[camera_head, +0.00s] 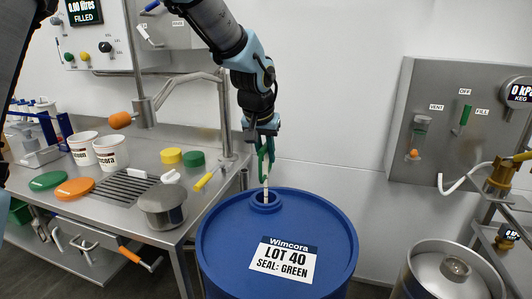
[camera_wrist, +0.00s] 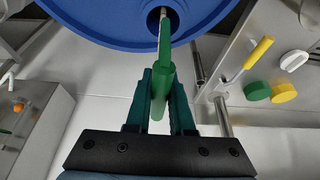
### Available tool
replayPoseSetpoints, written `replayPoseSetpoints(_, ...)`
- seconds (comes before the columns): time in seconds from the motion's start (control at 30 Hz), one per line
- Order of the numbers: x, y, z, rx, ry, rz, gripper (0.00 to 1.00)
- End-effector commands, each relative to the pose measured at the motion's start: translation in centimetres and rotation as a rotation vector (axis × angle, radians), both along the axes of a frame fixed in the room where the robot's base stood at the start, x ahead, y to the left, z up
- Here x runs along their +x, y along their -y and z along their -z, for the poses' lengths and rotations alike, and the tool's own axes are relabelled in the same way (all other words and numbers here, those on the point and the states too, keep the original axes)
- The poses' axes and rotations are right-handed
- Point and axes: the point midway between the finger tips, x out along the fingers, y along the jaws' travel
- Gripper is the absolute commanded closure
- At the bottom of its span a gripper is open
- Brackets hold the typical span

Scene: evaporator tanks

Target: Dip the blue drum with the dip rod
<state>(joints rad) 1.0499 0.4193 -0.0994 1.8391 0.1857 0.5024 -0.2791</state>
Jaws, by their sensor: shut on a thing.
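The blue drum (camera_head: 225,250) stands upright at the front centre, with a label reading "Wimcora LOT 40 SEAL: GREEN". Its round bung opening (camera_head: 265,198) is uncovered, towards the back of the top. My gripper (camera_head: 265,158) is shut on the green handle of the dip rod (camera_head: 265,185) above the opening. The pale rod hangs nearly upright, and its lower end reaches the opening; how deep it goes is hidden. In the wrist view, the green handle (camera_wrist: 160,92) is between my fingers and the rod points into the drum opening (camera_wrist: 153,17).
A steel bench (camera_head: 120,215) at left holds white buckets (camera_head: 110,152), green and yellow caps, orange and green lids, a steel pot (camera_head: 163,206) and a yellow-handled tool (camera_head: 204,181). A steel keg (camera_head: 448,275) and a valve panel (camera_head: 440,125) stand at right.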

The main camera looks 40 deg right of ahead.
Motion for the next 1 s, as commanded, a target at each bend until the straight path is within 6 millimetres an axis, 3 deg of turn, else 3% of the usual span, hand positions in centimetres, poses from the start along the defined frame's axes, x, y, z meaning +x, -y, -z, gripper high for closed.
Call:
replayPoseSetpoints(0.4, -0.01, 0.00, 1.21, 0.000, 0.000, 0.000, 1.00)
replayPoseSetpoints(1.0, -0.01, 0.01, 1.19, 0.000, 0.000, 0.000, 1.00)
